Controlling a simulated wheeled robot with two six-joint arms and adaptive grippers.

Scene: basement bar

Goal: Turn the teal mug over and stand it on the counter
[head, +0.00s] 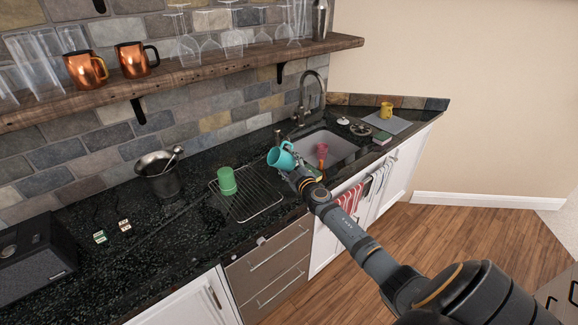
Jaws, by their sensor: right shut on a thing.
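The teal mug (280,158) is in the middle of the head view, tilted, in front of the sink's left side. My right gripper (295,171) comes in from the lower right and is shut on the mug at its right side. The fingers are small and partly hidden against the mug, so the exact grip is hard to see. The mug appears to be above the dark counter (190,230), but its height is unclear. My left gripper is not in view.
A green cup (227,181) stands on a wire rack (262,207) left of the mug. The sink (335,142), with a pink cup (322,150), is behind my gripper. A yellow mug (386,110) is at right. A wooden shelf (200,69) holds glassware.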

